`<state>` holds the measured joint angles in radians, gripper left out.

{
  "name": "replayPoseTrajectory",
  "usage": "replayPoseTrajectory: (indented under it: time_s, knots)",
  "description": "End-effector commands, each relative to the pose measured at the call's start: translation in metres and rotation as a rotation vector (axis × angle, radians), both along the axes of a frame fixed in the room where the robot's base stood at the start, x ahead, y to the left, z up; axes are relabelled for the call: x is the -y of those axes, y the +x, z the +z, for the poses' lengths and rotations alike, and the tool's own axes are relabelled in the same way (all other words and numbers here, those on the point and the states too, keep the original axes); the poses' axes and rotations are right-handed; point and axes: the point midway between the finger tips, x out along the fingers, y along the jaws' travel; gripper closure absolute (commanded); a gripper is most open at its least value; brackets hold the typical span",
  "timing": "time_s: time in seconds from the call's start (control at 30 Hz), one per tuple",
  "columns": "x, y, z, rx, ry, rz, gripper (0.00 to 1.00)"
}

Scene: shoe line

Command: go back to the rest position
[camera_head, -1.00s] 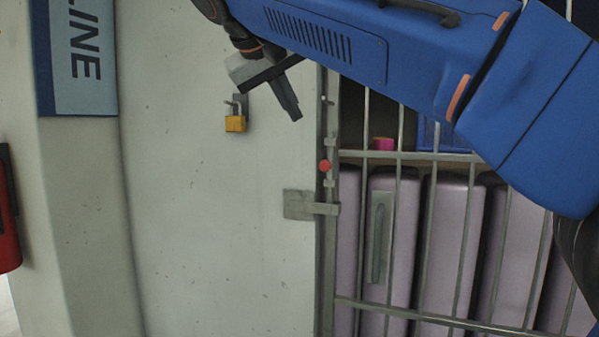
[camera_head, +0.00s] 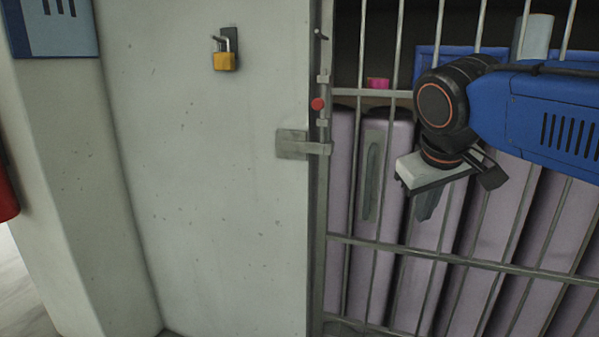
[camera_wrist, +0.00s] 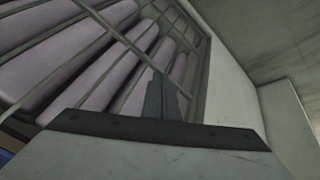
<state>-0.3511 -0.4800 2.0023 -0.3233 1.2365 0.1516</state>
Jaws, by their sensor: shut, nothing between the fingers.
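My gripper (camera_head: 428,203) hangs in front of the barred cage door at the right of the head view, fingers pointing down. Its fingers are together with nothing between them. In the wrist view the shut fingers (camera_wrist: 161,98) stand up in front of the bars and the lilac shapes behind them. My blue arm reaches in from the right edge of the head view.
A barred cage door (camera_head: 375,248) with lilac upright things (camera_head: 340,200) behind it fills the right. A pale wall (camera_head: 220,200) bears a yellow padlock (camera_head: 224,61). A metal latch (camera_head: 300,144) and a red knob (camera_head: 318,104) sit at the door's edge. A red object (camera_head: 6,190) shows far left.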

Motion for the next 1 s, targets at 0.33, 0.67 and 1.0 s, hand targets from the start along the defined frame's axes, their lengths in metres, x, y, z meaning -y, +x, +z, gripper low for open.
replayPoseTrajectory:
  time_s: [0.33,0.67,1.0]
  knots:
    - [0.046,-0.097,-0.146,-0.043,0.175,-0.119,1.00]
    - [0.051,-0.138,-0.213,-0.038,0.258,-0.187,1.00]
    - [0.050,-0.138,-0.215,-0.038,0.259,-0.188,1.00]
